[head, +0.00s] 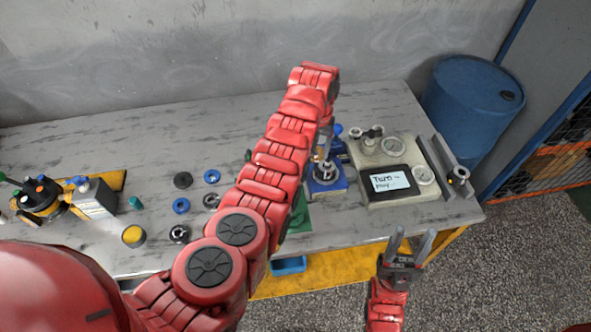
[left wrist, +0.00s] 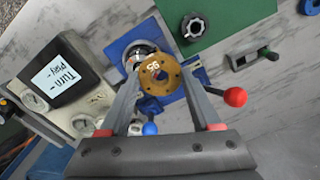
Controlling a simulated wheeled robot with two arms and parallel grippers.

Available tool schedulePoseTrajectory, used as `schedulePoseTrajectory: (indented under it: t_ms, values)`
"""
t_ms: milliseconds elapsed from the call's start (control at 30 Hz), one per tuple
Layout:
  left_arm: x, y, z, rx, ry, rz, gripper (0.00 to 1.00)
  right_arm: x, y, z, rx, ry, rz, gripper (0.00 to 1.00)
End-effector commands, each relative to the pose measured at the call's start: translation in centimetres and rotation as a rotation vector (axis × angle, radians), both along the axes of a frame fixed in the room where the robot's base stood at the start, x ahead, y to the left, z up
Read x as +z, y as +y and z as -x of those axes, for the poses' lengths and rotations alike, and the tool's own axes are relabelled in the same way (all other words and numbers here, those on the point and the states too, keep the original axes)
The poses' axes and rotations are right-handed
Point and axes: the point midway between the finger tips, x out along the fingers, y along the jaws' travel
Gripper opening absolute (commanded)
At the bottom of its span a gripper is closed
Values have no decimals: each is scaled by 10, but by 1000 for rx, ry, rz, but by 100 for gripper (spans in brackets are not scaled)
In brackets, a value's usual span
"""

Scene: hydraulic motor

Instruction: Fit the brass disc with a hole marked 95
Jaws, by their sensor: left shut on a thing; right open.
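The brass disc marked 95 (left wrist: 158,73) shows in the left wrist view, with a hole in its middle. My left gripper (left wrist: 160,88) is shut on it and holds it in front of the blue fixture (left wrist: 122,45) with a silvery round part (left wrist: 138,52). I cannot tell whether disc and fixture touch. In the head view my left gripper (head: 322,150) is over the blue fixture (head: 328,183), and the disc is too small to make out clearly. My right gripper (head: 408,244) is open and empty, off the table's front edge.
A grey gauge box (head: 392,165) with a "Turn – Play" screen stands right of the fixture. Black and blue rings (head: 181,205) lie to the left. A green mat (left wrist: 205,22) adjoins the fixture. Red (left wrist: 235,96) and blue knobs (left wrist: 150,128) stick up near the gripper.

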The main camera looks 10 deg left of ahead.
Motion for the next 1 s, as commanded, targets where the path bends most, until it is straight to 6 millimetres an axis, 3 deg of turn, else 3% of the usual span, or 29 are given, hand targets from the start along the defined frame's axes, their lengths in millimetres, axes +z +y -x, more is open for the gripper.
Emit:
schedulePoseTrajectory:
  t_ms: [133,367,1000]
  values:
    - [17,-20,-5,-28,-2,1,0,-15,0,0,0,0,0,50]
    - [31,-32,-4,-50,1,-1,0,-20,0,0,0,0,0,50]
    - [-3,-32,-4,-51,2,0,0,-30,0,0,0,0,0,50]
